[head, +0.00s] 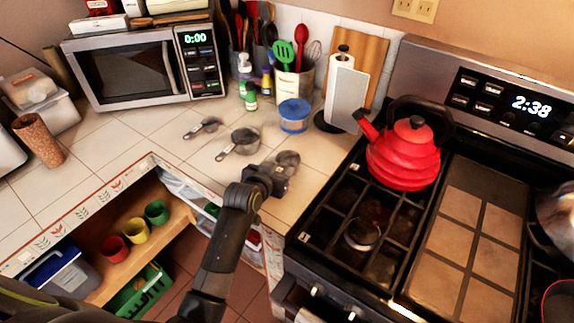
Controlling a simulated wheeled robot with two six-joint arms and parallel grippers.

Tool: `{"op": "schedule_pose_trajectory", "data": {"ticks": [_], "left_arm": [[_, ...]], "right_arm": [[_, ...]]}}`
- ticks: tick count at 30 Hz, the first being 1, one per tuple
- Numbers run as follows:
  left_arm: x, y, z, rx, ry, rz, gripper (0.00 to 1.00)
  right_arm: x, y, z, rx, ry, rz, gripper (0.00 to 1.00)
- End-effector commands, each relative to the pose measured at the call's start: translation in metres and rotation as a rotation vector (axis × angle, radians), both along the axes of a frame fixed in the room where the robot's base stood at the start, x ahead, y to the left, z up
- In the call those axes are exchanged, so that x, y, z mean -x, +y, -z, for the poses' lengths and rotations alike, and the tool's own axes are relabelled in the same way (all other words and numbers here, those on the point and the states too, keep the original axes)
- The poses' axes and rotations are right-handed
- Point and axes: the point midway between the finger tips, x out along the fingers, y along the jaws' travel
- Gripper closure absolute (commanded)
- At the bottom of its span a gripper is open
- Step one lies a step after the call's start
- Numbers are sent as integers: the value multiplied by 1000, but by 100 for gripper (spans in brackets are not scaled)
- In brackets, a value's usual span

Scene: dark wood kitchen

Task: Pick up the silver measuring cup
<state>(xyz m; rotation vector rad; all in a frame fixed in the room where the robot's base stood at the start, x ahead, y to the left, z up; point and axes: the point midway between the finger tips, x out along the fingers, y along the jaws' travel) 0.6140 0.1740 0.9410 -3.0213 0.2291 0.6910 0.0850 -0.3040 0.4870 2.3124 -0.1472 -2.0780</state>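The gripper covers the near side of this cup and hides any handle. I cannot tell whether the fingers are open or shut, or whether they touch the cup. My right gripper is not in view.
A blue-lidded container (294,117), small bottles (250,98) and a utensil crock (293,80) stand behind the cups. The stove with a red kettle (404,158) is to the right. Below the counter edge is an open shelf with colored cups (136,230).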

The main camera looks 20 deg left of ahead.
Motion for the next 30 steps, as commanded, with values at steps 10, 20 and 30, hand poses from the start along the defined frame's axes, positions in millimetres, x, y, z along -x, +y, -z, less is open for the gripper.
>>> {"op": "schedule_pose_trajectory", "data": {"ticks": [10,20,30], "left_arm": [[0,0,0,0,0,0,98],[0,0,-5,1,-2,1,100],[-1,0,-64,-1,-6,1,100]], "right_arm": [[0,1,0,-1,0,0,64],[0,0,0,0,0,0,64],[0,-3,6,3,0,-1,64]]}}
